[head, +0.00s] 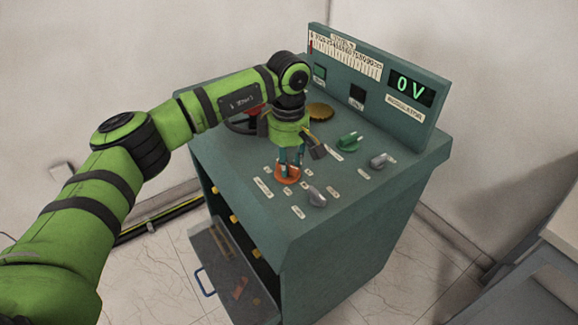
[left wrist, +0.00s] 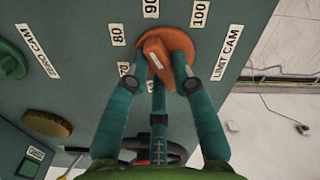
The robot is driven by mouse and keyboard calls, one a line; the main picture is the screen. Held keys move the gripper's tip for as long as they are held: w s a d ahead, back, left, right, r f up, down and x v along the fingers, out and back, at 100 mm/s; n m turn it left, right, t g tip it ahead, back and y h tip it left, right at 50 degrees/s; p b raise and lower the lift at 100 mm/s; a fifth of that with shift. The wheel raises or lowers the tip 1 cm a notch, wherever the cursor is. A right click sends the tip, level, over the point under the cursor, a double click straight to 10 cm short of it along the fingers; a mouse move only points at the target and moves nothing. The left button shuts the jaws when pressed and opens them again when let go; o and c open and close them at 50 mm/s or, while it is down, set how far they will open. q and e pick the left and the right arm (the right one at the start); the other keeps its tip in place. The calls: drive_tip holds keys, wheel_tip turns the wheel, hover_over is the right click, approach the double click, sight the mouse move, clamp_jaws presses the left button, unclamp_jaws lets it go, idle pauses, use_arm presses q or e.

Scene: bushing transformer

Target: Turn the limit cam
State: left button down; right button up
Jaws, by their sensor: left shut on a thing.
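The limit cam is an orange knob (head: 287,176) on a round orange base, on the sloped top of the teal console. It also shows in the left wrist view (left wrist: 178,42), beside the "LIMIT CAM" label (left wrist: 227,54) and number labels 70 to 100. The narrow end of its grip lies near the 80 and 90 labels. My left gripper (head: 289,160) comes down on it from above. In the left wrist view, the teal fingers (left wrist: 158,80) are shut around the orange grip. My right gripper is not in view.
A green knob (head: 348,141) and grey knobs (head: 317,196) (head: 383,160) stand close by on the console top (head: 250,205). A brass disc (head: 320,110) lies behind. The upright panel's display (head: 411,87) reads 0 V. An open drawer with a blue handle (head: 204,281) projects in front.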

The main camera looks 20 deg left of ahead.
use_arm(q)
drive_tip(key=n+b, duration=0.2)
drive_tip(key=n, duration=0.4)
drive_tip(key=shift+a+f+n, duration=0.1)
drive_tip(key=shift+a+n, duration=0.05)
drive_tip(key=shift+n, duration=0.15)
drive_tip(key=n+b, duration=0.1)
drive_tip(key=n, duration=0.2)
drive_tip(key=shift+a+n, duration=0.1)
drive_tip(key=shift+n, duration=0.2)
drive_tip(key=n, duration=0.3)
drive_tip(key=shift+s+n+b, duration=0.1)
drive_tip(key=shift+n+b, duration=0.2)
drive_tip(key=shift+b, duration=0.1)
drive_tip(key=n+b, duration=0.1)
drive_tip(key=n, duration=0.5)
drive_tip(key=shift+s, duration=0.15)
drive_tip(key=n, duration=0.3)
drive_tip(key=shift+s+n+b, duration=0.1)
drive_tip(key=shift+n+b, duration=0.25)
drive_tip(key=shift+n, duration=1.65)
drive_tip(key=c, duration=1)
unclamp_jaws()
drive_tip(key=shift+c, duration=0.2)
